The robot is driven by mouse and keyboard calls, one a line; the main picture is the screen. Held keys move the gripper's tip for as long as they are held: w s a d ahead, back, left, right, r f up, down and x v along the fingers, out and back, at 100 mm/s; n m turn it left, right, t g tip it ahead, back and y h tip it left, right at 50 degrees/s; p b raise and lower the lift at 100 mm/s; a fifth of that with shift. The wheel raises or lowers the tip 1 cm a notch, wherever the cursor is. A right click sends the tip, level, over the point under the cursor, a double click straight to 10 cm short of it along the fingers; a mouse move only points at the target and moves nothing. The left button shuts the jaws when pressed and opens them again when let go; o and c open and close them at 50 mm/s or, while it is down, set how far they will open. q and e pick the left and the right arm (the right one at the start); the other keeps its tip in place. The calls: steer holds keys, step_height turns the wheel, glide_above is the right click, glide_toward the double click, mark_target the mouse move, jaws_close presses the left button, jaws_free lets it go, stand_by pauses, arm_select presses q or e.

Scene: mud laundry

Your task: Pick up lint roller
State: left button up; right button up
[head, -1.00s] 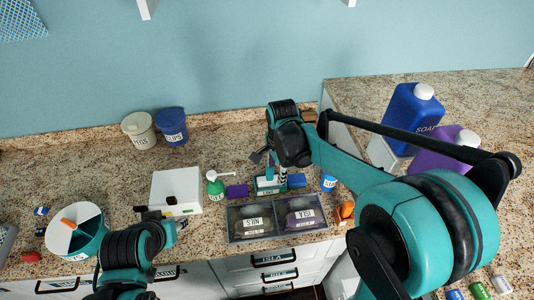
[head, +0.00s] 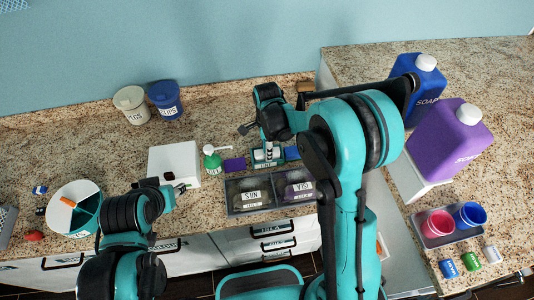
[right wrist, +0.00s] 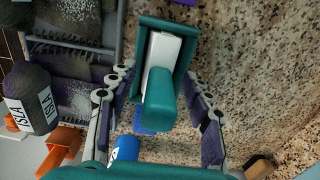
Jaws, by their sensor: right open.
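The lint roller, with a white roll (right wrist: 164,47) and a thick teal handle, lies in a teal holder (right wrist: 180,22) in the right wrist view. In the head view the holder (head: 266,164) stands on the counter behind the dark divided tray, with the white roll (head: 259,154) partly visible. My right gripper (right wrist: 160,82) is open above it, one finger on each side of the handle and apart from it. In the head view my right wrist hides part of the roller. My left gripper (head: 180,187) is beside the white box, its jaws too small to read.
The dark tray (head: 232,210) holds labelled bundles. A green spray bottle (head: 212,160) and purple block (head: 234,165) stand left of the holder. A blue-capped item (right wrist: 125,150) and an orange item (right wrist: 60,145) are near my right gripper. Soap jugs (head: 450,140) stand right.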

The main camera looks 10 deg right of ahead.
jaws_close()
steer(key=shift+r, duration=0.15)
step_height(320, 180, up, 4)
steer(key=shift+r+p, duration=0.1)
steer(key=shift+p, duration=0.45)
steer(key=s+d+r+p, duration=0.1)
steer(key=s+d+r, duration=0.5)
steer(key=s+d, duration=0.2)
steer(key=shift+s+d+r+p, duration=0.15)
steer(key=shift+r+p, duration=0.15)
